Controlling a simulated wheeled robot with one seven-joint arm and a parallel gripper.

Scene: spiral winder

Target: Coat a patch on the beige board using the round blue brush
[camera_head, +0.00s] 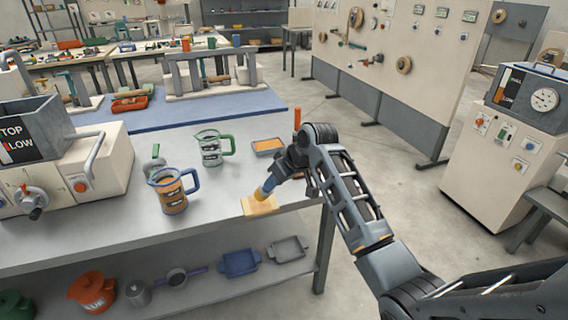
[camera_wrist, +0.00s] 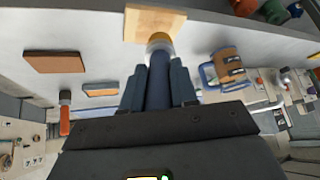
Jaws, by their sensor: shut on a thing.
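The beige board (camera_head: 248,208) lies flat near the front edge of the grey table; it shows at the top of the wrist view (camera_wrist: 146,23). My gripper (camera_wrist: 158,88) is shut on the blue handle of the round blue brush (camera_wrist: 158,70). In the head view the brush (camera_head: 267,187) slants down, with its yellowish tip at the board. The tip overlaps the board in both views; I cannot tell whether it presses on it. The brush tip hides part of the board, and any coating is too small to make out.
A blue-handled mug (camera_head: 173,197) and a green-handled mug (camera_head: 211,153) stand left of the board. A shallow tray with orange contents (camera_head: 268,146) lies behind it. An orange-handled tool (camera_head: 297,119) stands near my arm. The blue mat (camera_head: 200,112) farther back has free room.

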